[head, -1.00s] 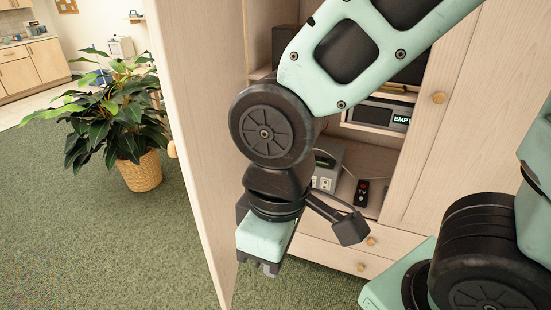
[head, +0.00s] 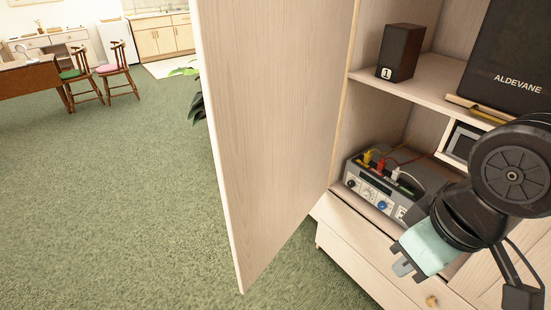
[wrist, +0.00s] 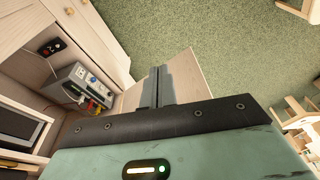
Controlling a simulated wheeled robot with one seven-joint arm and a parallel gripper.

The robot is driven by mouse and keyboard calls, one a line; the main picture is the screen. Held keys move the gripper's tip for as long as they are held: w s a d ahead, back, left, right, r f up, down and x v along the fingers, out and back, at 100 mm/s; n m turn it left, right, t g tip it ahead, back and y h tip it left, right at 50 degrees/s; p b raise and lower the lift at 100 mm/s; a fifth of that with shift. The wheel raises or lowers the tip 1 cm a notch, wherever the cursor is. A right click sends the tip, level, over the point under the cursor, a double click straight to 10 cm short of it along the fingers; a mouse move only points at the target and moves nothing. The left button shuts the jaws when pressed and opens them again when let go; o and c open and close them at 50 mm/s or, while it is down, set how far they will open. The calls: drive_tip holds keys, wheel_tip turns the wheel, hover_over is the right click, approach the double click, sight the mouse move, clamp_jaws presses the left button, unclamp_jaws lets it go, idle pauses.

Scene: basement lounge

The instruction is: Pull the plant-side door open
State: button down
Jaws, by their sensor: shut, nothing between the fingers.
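The plant-side door (head: 270,130) is a pale wood panel. It stands swung out from the cabinet, with its inner face towards me in the head view. The green plant (head: 196,104) is mostly hidden behind it. My gripper (head: 403,268) is in front of the cabinet opening, to the right of the door and apart from it. In the wrist view, its two fingers (wrist: 161,84) are together with nothing between them. A pale wood panel, seemingly the door (wrist: 206,76), shows behind the fingers there. The door's outer knob is hidden.
The open cabinet holds a dark speaker box (head: 401,53), a black case (head: 507,50) and a grey device with coloured plugs (head: 385,190). Drawers (head: 365,262) lie below. Green carpet (head: 110,190) is clear to the left; chairs (head: 118,72) stand farther back.

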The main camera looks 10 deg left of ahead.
drive_tip(key=w+a+f+n+t+y, duration=0.1)
drive_tip(key=w+a+t+y, duration=0.1)
drive_tip(key=w+a, duration=0.3)
drive_tip(key=w+a+f+n+t+y, duration=0.1)
drive_tip(key=w+a+f+t+y, duration=0.15)
drive_tip(key=w, duration=0.45)
drive_tip(key=n+y+p, duration=0.2)
drive_tip(key=n+y, duration=0.1)
drive_tip(key=y, duration=0.7)
approach(245, 155)
drive_tip(key=shift+t, duration=0.35)
drive_tip(key=p+x, duration=0.5)
drive_tip(key=p, duration=0.1)
drive_tip(key=shift+a, duration=0.3)
drive_tip(key=shift+w+a+f+p, duration=0.15)
drive_tip(key=shift+w+a+p, duration=0.15)
drive_tip(key=shift+a, duration=0.3)
